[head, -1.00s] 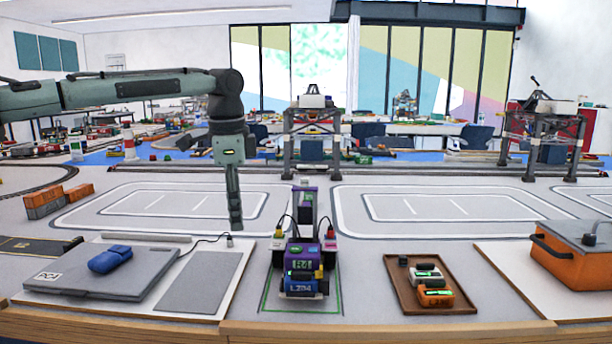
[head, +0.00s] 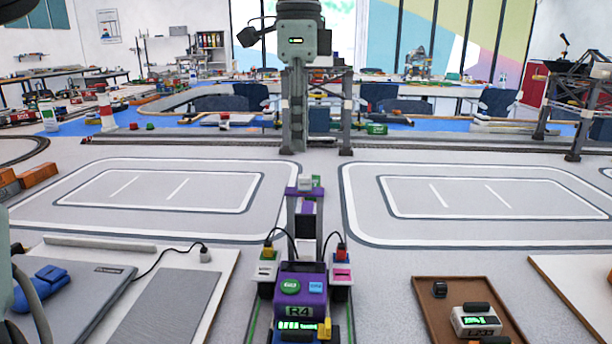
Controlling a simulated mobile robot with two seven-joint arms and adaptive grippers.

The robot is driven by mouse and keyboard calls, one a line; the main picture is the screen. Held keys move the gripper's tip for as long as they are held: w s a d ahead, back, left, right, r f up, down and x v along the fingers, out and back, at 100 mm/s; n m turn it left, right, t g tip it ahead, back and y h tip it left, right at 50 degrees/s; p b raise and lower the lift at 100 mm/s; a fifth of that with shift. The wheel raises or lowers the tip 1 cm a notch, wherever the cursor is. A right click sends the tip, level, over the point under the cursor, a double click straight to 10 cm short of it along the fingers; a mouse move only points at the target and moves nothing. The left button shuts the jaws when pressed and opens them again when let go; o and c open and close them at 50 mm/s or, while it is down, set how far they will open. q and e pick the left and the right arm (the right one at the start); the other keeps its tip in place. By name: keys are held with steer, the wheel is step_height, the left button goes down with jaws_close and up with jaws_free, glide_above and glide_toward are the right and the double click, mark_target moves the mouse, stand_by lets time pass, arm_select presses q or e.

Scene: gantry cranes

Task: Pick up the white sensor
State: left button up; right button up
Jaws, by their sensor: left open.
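The white sensor (head: 477,321) is a small white block with a dark top and a green-lit display. It lies in the brown tray (head: 424,307) at the lower right of the head view. A black block and a partly cut-off dark-topped item are in the tray with it. My left gripper (head: 298,118) hangs at upper centre, pointing down in front of a gantry crane. It is open and empty, well above and to the left of the tray, apart from the sensor. My right gripper is not in view.
A purple R4 vehicle (head: 303,284) with white side modules stands at lower centre, left of the tray. A grey laptop-like panel (head: 88,285) with a blue item (head: 42,285) is at left. The marked table surface behind the tray is clear. A gantry crane (head: 572,110) stands far right.

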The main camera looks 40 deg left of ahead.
mark_target(301, 176)
arm_select(q)
step_height(301, 176, down, 7)
steer(key=shift+d+f, duration=0.1)
steer(key=shift+f, duration=0.1)
stand_by(0.3)
steer(key=shift+w, duration=0.1)
jaws_close()
